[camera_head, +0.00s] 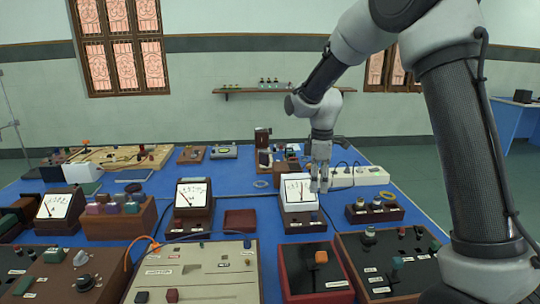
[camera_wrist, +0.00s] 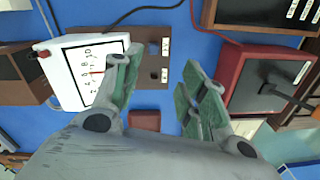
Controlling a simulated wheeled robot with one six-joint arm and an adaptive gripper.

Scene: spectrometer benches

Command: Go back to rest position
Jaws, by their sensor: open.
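My gripper (camera_head: 319,178) hangs from my arm over the blue table, beside the white-faced meter (camera_head: 298,192) at the middle right. In the wrist view my gripper (camera_wrist: 160,85) is open, with its green-lined fingers apart and nothing between them. The white meter (camera_wrist: 82,75) lies left of the fingers there, and its brown base with two terminals (camera_wrist: 150,60) shows behind and between them. Whether a finger touches the meter cannot be told.
The blue table (camera_head: 240,190) is crowded. A red-sided box (camera_head: 315,272) and a beige panel (camera_head: 195,272) stand in front. Other meters (camera_head: 190,195) (camera_head: 57,207) are to the left. A white power strip (camera_head: 358,176) lies to the right. A wall shelf (camera_head: 260,90) is behind.

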